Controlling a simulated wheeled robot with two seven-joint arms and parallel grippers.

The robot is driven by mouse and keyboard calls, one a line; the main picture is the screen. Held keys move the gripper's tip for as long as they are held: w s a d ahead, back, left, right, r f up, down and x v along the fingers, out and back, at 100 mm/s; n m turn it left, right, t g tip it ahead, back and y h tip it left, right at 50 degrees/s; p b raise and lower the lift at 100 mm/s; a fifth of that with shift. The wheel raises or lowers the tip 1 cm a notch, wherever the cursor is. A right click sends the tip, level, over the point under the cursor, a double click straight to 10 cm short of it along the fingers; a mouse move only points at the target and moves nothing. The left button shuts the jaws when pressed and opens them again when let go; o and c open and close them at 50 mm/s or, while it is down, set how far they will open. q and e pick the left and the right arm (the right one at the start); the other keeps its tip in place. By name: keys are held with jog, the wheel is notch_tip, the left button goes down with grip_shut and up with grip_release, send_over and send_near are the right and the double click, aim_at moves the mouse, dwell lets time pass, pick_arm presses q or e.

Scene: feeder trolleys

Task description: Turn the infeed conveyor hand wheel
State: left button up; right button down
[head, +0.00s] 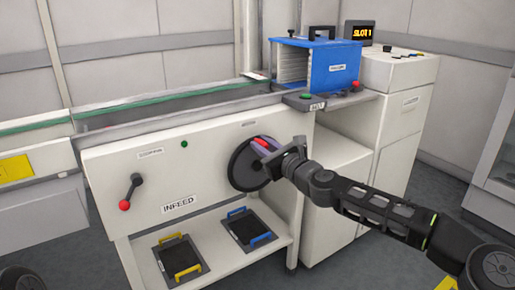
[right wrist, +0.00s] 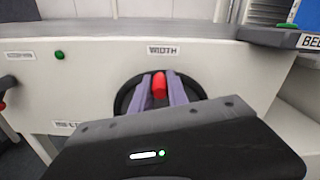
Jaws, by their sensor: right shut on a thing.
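The black hand wheel (head: 241,172) is on the front panel of the white infeed conveyor (head: 205,190), right of the INFEED label. In the right wrist view the wheel (right wrist: 124,98) sits below a WIDTH label, partly hidden by my gripper. My right gripper (head: 263,144) reaches in from the right, in front of the wheel's upper right part. In the right wrist view its purple fingers (right wrist: 160,88) are shut on the wheel's red handle (right wrist: 159,85), which shows between them. My left gripper is not in view.
A lever with a red knob (head: 124,205) is at the panel's left. Two trays with yellow (head: 187,271) and blue (head: 263,239) handles lie on the shelf below. A blue magazine (head: 334,66) stands above right, near a control cabinet (head: 400,75). A green button (right wrist: 59,56) is on the panel.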

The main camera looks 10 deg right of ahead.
jog(key=shift+w+d+f+m, duration=0.1)
jog(key=shift+w+d+m, duration=0.05)
jog(key=shift+d+m, duration=0.15)
jog(key=c, duration=1.3)
grip_release()
jog(key=v, duration=0.7)
jog(key=shift+s+p, duration=0.3)
jog(key=shift+s, duration=0.1)
